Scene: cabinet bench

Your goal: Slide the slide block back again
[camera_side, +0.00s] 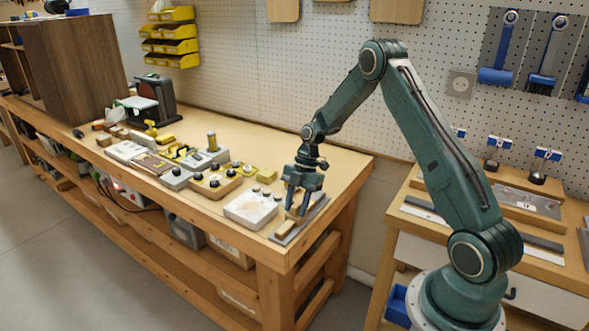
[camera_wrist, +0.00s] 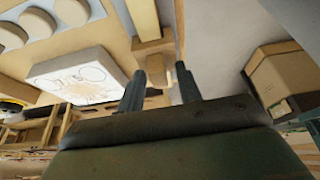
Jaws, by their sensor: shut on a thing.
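My gripper (camera_side: 302,212) points down over a narrow grey plate (camera_side: 312,217) at the near right corner of the bench. Its fingers are shut on a small wooden block, which I take to be the slide block (camera_side: 298,210). The fingers hide part of it. A second light wooden piece (camera_side: 286,228) sits on the plate closer to the bench's front edge. In the wrist view, my two fingers (camera_wrist: 161,92) reach up from the dark palm, with wood between and beyond them. I cannot tell there exactly where the block meets each finger.
A white panel (camera_side: 252,208) lies close to the left of the plate; it also shows in the wrist view (camera_wrist: 80,75). Farther left stand a wooden board with dark knobs (camera_side: 213,183) and several other fixtures. The bench's edge (camera_side: 350,190) is close on the right.

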